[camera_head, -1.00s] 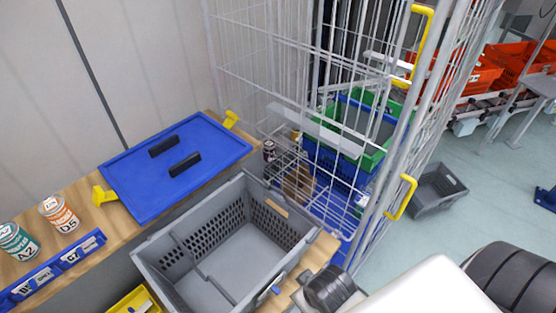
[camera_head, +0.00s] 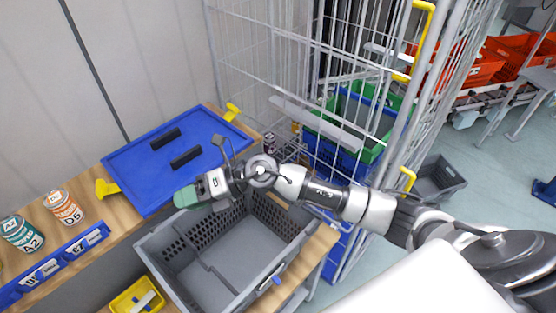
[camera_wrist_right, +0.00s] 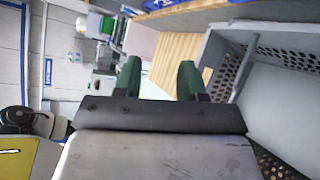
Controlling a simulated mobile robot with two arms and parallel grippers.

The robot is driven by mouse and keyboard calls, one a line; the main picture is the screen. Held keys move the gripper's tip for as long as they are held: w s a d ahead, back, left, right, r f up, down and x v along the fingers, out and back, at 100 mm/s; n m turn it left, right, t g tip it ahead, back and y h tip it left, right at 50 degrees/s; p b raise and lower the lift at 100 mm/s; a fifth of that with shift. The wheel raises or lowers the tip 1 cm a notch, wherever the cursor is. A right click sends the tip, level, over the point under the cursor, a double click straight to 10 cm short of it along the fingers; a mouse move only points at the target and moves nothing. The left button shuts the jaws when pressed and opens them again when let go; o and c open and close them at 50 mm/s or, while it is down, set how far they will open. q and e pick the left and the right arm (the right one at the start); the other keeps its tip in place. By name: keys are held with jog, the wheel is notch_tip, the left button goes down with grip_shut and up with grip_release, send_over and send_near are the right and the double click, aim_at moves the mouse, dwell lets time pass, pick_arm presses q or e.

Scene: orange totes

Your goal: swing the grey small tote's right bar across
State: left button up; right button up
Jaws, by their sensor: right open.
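The grey small tote (camera_head: 283,262) stands open and empty at the lower middle of the head view. A thin grey bar (camera_head: 218,275) runs along its inner left part. I cannot clearly make out the right bar. My left gripper is not in view.
A blue lid (camera_head: 140,175) with black handles lies on the wooden shelf behind the tote. Cans (camera_head: 63,208) and a blue label rail (camera_head: 45,272) are at left. A wire cage trolley (camera_head: 300,60) stands close behind. A yellow bin (camera_head: 125,300) is below.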

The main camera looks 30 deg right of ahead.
jog(key=w+d+f+g+h, duration=0.1)
jog(key=w+d+f+h, duration=0.1)
jog(key=d+h, duration=0.3)
jog(key=w+d+f+n+g+h, duration=0.1)
jog(key=d+h, duration=0.3)
jog(key=d, duration=0.6)
jog(key=w+d+f+g+h, duration=0.1)
jog(key=w+d+f+h, duration=0.1)
jog(key=d+h, duration=0.3)
jog(key=shift+w+d+f+n+h, duration=0.15)
jog(key=shift+d+n, duration=0.05)
jog(key=shift+d, duration=0.75)
jog(key=shift+w+d+f+n+h, duration=0.15)
jog(key=shift+d+n, duration=0.05)
jog(key=shift+d, duration=0.7)
jog(key=shift+f+b, duration=2.1)
jog(key=shift+f, duration=1.45)
